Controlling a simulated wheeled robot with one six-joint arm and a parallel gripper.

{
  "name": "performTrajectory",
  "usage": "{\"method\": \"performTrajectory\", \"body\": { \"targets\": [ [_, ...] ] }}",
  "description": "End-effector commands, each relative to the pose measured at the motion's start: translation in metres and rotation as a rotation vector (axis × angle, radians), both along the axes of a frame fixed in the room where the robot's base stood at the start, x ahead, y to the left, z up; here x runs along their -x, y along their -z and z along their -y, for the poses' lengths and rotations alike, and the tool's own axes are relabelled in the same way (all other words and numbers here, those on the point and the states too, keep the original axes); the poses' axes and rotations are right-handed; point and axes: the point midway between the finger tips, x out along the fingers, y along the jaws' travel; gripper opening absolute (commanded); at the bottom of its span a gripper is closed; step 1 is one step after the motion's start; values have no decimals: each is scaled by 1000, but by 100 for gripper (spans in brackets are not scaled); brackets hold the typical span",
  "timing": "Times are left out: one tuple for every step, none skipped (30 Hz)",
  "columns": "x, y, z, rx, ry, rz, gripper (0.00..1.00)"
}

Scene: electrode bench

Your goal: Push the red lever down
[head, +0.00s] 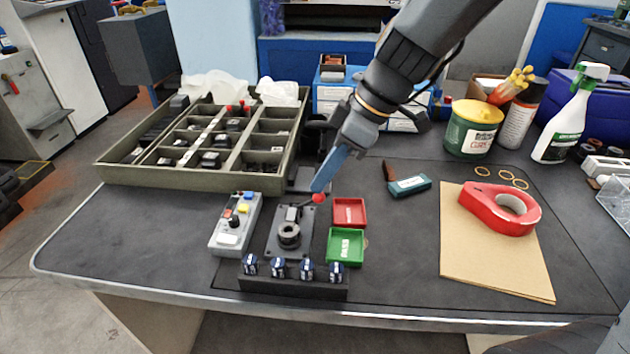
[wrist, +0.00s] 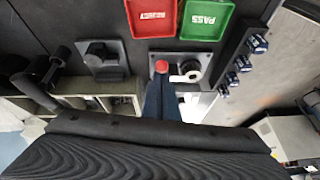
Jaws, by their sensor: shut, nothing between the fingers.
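The lever's red ball knob (head: 318,198) shows at the back right of a dark fixture (head: 275,243) with a round black socket. In the wrist view the red knob (wrist: 161,66) sits just beyond my blue fingertips. My gripper (head: 317,186) points down at the knob, its fingers together and empty; the closed fingers also show in the wrist view (wrist: 160,84). The tips look at or just above the knob, but I cannot tell whether they touch. The lever's arm is mostly hidden, so its angle is unclear.
A red tray (head: 349,212) and a green PASS tray (head: 331,259) stand close right of the fixture. A grey control box (head: 222,238) stands left. A rack (head: 293,284) with several blue-capped pieces is in front. A compartment tray (head: 140,176) lies behind left.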

Motion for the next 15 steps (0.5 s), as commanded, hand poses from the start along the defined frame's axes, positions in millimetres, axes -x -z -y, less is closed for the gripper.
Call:
{"method": "performTrajectory", "body": {
  "targets": [
    [-2, 6, 4, 0, 3, 2, 0],
    [-2, 7, 7, 0, 3, 2, 0],
    [-2, 9, 9, 1, 3, 2, 0],
    [-2, 11, 11, 1, 2, 2, 0],
    [-2, 12, 13, 0, 2, 1, 0],
    [-2, 14, 15, 0, 2, 1, 0],
    [-2, 15, 16, 0, 2, 1, 0],
    [-2, 17, 18, 0, 2, 1, 0],
    [-2, 18, 19, 0, 1, 2, 0],
    [-2, 20, 20, 0, 1, 2, 0],
    [-2, 21, 21, 0, 1, 2, 0],
    [-2, 22, 23, 0, 1, 2, 0],
    [-2, 23, 23, 1, 1, 2, 0],
    [-2, 24, 24, 1, 0, 1, 0],
    [-2, 26, 25, 1, 0, 1, 0]
  ]
}}
